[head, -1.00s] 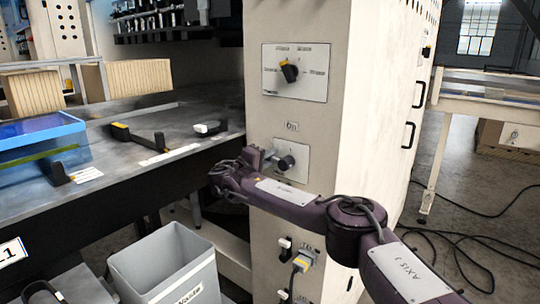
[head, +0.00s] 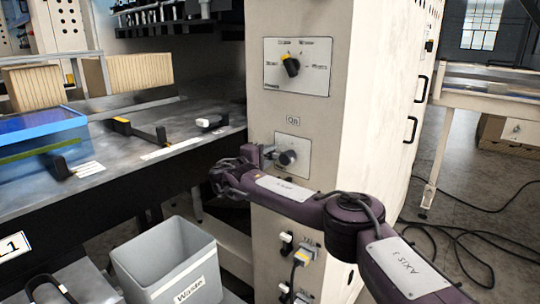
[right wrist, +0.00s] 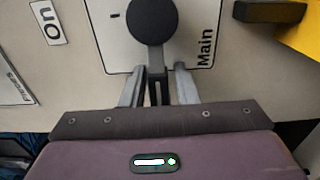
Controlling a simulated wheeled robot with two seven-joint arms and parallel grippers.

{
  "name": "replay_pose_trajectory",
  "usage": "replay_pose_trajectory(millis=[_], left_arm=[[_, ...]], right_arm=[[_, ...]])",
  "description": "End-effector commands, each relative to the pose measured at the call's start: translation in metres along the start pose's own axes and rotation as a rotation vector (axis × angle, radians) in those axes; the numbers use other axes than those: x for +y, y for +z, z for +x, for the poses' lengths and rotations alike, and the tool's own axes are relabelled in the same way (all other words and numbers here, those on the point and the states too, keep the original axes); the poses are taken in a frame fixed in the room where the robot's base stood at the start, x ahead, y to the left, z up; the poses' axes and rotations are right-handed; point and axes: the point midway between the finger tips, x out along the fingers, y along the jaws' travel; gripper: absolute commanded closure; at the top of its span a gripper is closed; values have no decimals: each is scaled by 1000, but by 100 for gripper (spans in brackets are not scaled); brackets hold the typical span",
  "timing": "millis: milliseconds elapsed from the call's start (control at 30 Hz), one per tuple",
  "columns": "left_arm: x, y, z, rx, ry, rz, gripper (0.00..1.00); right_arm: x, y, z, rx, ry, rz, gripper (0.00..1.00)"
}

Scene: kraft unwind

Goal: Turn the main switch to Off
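The main switch is a dark round knob (head: 287,158) on a pale plate (head: 292,142), low on the cream cabinet front, under an "On" label (head: 293,121). My right gripper (head: 268,154) is at the switch from the left. No "Off" label is readable. My left gripper is not in view.
A selector dial (head: 291,66) is above the switch. Small switches and a yellow-topped plug (head: 301,257) are below it. A metal table (head: 130,125) with a blue box (head: 40,150) is at left, and a grey waste bin (head: 165,260) stands on the floor. Cables lie at right.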

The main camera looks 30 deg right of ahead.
Motion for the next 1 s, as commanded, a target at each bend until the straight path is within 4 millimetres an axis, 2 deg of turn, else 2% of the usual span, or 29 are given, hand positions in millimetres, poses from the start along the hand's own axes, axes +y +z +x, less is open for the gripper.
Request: replay_pose_trajectory(millis=[33, 100, 433, 800, 1000], left_arm=[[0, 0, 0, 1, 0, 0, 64], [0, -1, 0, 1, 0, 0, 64], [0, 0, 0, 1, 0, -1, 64], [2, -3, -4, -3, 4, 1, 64], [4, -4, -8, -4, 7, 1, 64]], right_arm=[[0, 0, 0, 0, 0, 1, 66], [0, 0, 0, -1, 0, 2, 60], [0, 0, -4, -1, 0, 5, 60], [-1, -1, -62, 1, 0, 4, 60], [0, 0, -77, -1, 0, 3, 60]])
